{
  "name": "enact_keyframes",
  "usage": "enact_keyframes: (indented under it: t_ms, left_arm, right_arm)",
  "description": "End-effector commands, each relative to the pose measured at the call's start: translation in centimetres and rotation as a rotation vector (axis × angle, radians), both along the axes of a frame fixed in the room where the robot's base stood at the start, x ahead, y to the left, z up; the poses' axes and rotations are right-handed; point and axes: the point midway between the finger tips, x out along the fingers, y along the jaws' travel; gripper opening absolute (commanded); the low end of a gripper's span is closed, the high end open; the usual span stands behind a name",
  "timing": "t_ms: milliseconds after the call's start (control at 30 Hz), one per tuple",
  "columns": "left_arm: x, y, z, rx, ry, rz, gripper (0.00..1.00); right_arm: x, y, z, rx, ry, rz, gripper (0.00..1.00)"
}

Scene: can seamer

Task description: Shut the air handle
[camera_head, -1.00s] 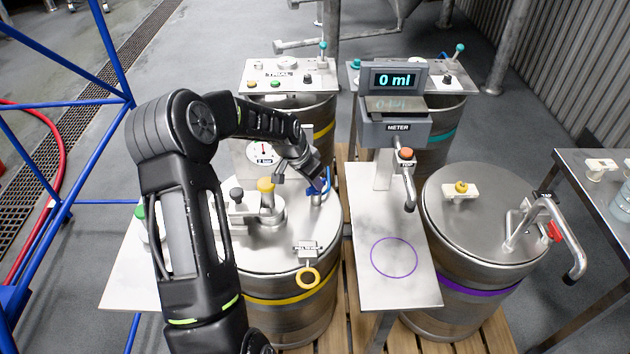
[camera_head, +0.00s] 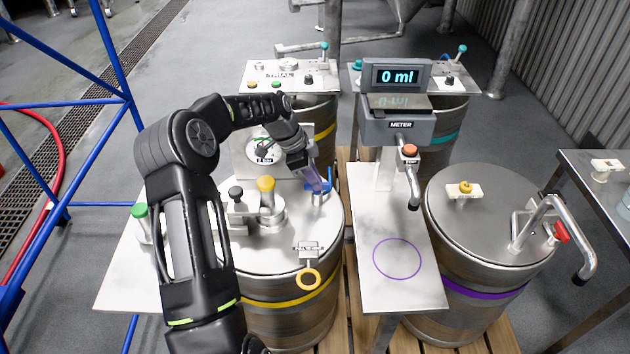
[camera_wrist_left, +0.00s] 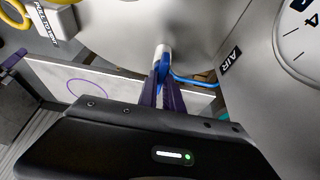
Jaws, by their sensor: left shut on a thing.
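The blue air handle (camera_head: 327,186) stands on a small metal valve (camera_head: 319,197) at the right rear of the yellow-banded keg's lid (camera_head: 275,246). My left gripper (camera_head: 320,186) reaches it from behind and the left, its fingers on the handle. In the left wrist view the fingers (camera_wrist_left: 163,90) are closed on the blue air handle (camera_wrist_left: 162,66), and part of the blue lever extends to the right. A black "AIR" label (camera_wrist_left: 230,62) is on the panel beside it. My right gripper is not in view.
A yellow knob (camera_head: 266,184) and a yellow pull ring (camera_head: 308,280) are on the same lid. The meter (camera_head: 398,125) and its white table (camera_head: 386,290) stand to the right.

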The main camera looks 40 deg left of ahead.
Motion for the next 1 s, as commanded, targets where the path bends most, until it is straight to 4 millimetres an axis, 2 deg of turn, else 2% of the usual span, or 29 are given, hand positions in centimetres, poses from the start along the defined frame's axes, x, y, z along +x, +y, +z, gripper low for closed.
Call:
enact_keyframes:
  t_ms: [433, 467, 700, 1000]
  left_arm:
    - [-0.06, 0.06, -0.05, 0.003, 0.002, -0.016, 0.00]
    - [-0.06, 0.06, -0.05, 0.003, 0.002, -0.016, 0.12]
    - [-0.04, 0.05, -0.04, 0.002, 0.001, -0.014, 0.31]
    - [-0.04, 0.10, 0.12, 0.002, 0.000, -0.014, 0.32]
  right_arm:
    - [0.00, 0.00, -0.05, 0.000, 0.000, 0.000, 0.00]
    - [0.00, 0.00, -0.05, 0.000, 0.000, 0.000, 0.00]
    - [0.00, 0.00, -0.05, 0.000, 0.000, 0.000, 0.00]
    - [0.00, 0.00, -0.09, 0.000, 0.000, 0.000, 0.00]
